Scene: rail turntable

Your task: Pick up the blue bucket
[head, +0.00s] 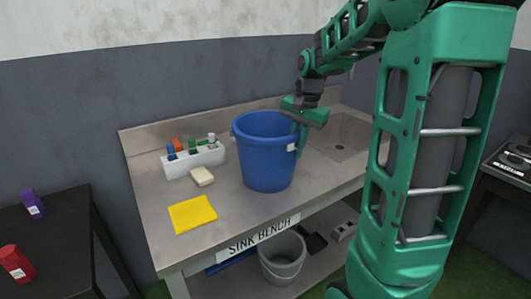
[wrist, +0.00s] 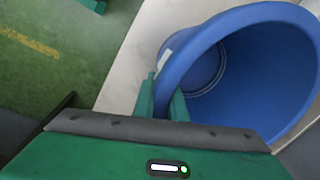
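The blue bucket (head: 265,165) stands upright on the sink bench, left of the sink basin, in the head view. In the wrist view the bucket (wrist: 245,75) fills the right side, with its open mouth and inner rings showing. My gripper (head: 299,137) points down at the bucket's right rim. In the wrist view my gripper's fingers (wrist: 162,102) sit close together on either side of the bucket wall, one outside and one inside, with the blue wall filling the gap. The bucket looks empty; its underside is hidden.
On the bench (head: 150,205) are a yellow cloth (head: 193,213), a cream sponge (head: 202,176) and a white caddy (head: 195,160) with bottles. A grey bucket (head: 283,258) is on the shelf below. A dark table (head: 50,245) stands left. The wall is close behind.

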